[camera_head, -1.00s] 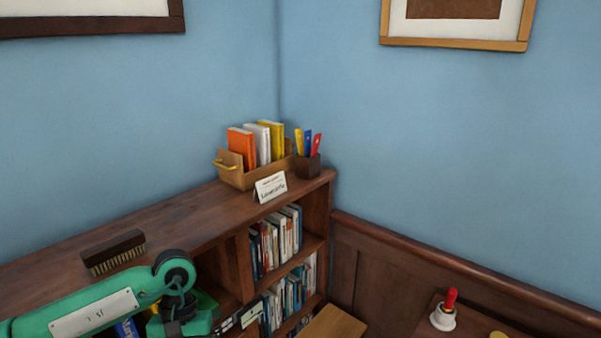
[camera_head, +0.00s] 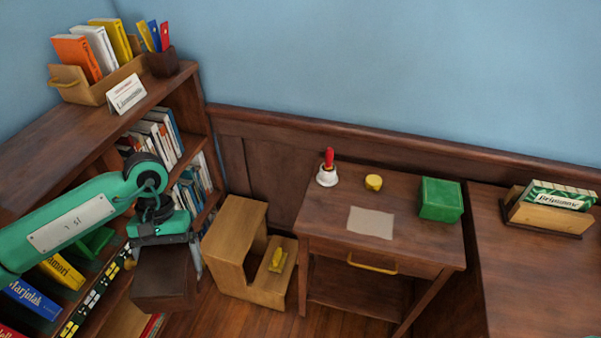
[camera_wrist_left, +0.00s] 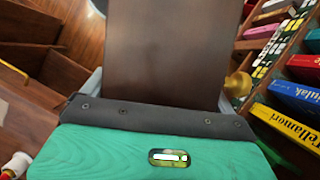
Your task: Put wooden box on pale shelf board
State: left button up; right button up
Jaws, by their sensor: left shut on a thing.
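The dark brown wooden box (camera_head: 163,290) hangs in my left gripper (camera_head: 166,258), in front of the bookcase. My left gripper is shut on it, with one finger on each side. In the left wrist view the box (camera_wrist_left: 165,50) fills the top middle, beyond the green gripper body, and hides what lies behind it. My right gripper is not in view.
The bookcase (camera_head: 60,165) holds several books and carries a book caddy (camera_head: 98,90). A wooden step stool (camera_head: 233,240) stands right of the box. A side table (camera_head: 320,215) carries a bell, a yellow object and a green box (camera_head: 440,199). Some floor shows between.

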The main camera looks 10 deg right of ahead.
aim_at(120, 317)
jog(key=i+z, duration=0.1)
jog(key=z, duration=0.35)
jog(key=i+l+z, duration=0.1)
jog(key=z, duration=0.3)
jog(key=i+z, duration=0.1)
jog(key=z, duration=0.35)
jog(key=i, duration=0.5)
